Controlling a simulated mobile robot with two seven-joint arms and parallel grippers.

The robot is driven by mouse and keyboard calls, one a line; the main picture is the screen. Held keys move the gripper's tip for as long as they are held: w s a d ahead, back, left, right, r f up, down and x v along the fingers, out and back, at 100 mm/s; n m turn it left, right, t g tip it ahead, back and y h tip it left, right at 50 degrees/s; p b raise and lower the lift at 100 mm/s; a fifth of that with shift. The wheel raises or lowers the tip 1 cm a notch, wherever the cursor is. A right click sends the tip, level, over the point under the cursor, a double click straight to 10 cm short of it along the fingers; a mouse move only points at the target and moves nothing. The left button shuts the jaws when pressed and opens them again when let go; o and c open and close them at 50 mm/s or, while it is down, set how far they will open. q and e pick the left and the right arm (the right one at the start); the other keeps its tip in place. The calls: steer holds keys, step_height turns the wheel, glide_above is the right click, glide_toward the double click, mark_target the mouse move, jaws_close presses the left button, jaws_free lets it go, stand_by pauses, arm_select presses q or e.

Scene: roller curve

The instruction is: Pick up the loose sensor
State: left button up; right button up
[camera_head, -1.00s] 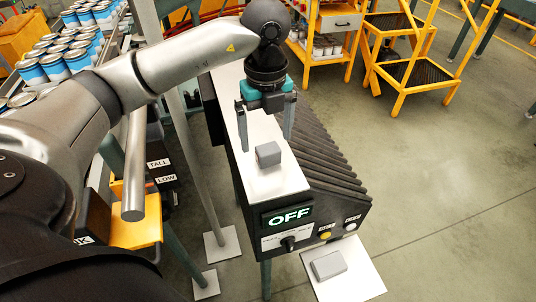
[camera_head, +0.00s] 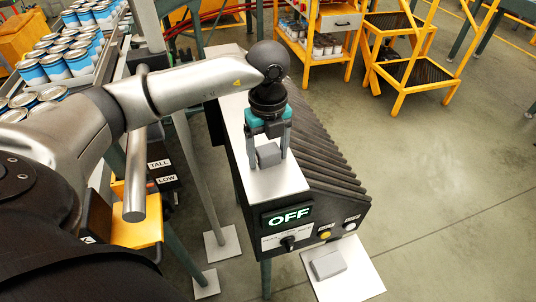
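A small grey box, which looks like the loose sensor (camera_head: 268,154), lies on the white top surface of the roller unit, near its front end. My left gripper (camera_head: 267,161) is directly above it and points down, with one finger on each side of the box. The fingers stand apart, and narrow gaps seem to show beside the box. Whether either finger touches it is hard to tell. A second grey box (camera_head: 328,264) lies on a white plate low in front of the unit. My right gripper is not in view.
Cans (camera_head: 80,62) stand on a conveyor at left. A yellow step stand (camera_head: 410,75) is behind; open floor lies right.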

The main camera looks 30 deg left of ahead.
arm_select(q)
steer(key=c, duration=1)
steer(key=shift+c, duration=0.4)
steer(key=shift+r, duration=0.15)
